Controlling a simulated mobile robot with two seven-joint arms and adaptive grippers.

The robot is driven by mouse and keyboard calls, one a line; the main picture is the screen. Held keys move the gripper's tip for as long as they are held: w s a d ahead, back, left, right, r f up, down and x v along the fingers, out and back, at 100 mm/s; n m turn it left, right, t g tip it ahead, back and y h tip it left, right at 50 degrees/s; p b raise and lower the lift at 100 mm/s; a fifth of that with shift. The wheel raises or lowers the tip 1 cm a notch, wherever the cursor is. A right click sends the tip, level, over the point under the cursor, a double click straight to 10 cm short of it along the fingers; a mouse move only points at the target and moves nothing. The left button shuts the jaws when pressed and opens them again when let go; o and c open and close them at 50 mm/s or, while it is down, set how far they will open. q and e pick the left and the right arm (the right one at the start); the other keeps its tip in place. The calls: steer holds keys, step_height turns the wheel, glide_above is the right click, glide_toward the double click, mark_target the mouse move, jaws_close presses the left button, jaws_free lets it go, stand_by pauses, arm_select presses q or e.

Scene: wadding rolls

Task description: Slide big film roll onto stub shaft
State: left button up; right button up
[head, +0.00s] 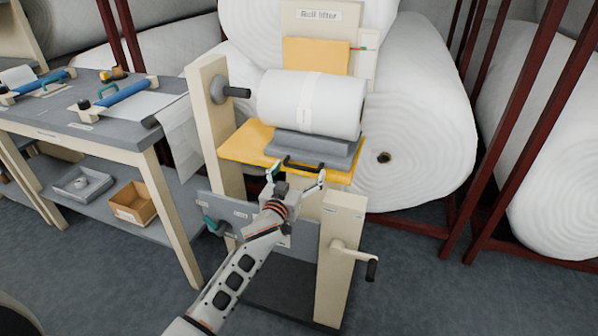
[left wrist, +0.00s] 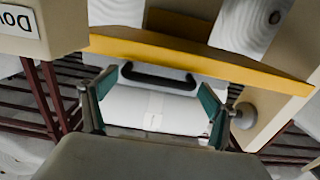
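The big white film roll (head: 335,104) lies on its side on a grey cradle (head: 345,150) on the lifter's yellow platform (head: 238,150). The stub shaft (head: 238,92) sticks out rightward from a round flange on the left post. Its dark tip is close to the roll's left end, with a small gap in the head view; the roll's core is hidden. A black handle (head: 303,167) is at the cradle's front. My left gripper (head: 298,174) is open, its fingers spread at either side of the handle, which also shows in the left wrist view (left wrist: 158,76). My right gripper is out of view.
The roll lifter's right post (head: 341,225) carries a hand crank (head: 360,256). A grey table (head: 120,122) stands at left, with a cardboard box (head: 133,203) on its lower shelf. Large wadding rolls (head: 415,110) and dark red racks fill the back. Floor is clear at lower right.

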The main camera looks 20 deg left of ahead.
arm_select(q)
steer(key=c, duration=0.6)
steer(key=shift+a, duration=0.1)
steer(key=shift+c, duration=0.8)
steer(key=shift+a+r, duration=0.1)
steer(key=shift+a, duration=0.2)
steer(key=a+p, duration=0.1)
steer(key=a, duration=0.3)
steer(key=a+p, duration=0.1)
steer(key=a, duration=0.4)
steer(key=a+p, duration=0.2)
steer(key=a, duration=0.2)
steer(key=shift+w+a, duration=0.3)
steer(key=shift+a, duration=0.6)
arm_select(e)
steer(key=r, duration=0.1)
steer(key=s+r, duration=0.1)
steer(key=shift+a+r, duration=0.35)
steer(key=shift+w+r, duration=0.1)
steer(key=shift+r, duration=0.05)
arm_select(q)
steer(key=o, duration=1.5)
steer(key=shift+a, duration=0.2)
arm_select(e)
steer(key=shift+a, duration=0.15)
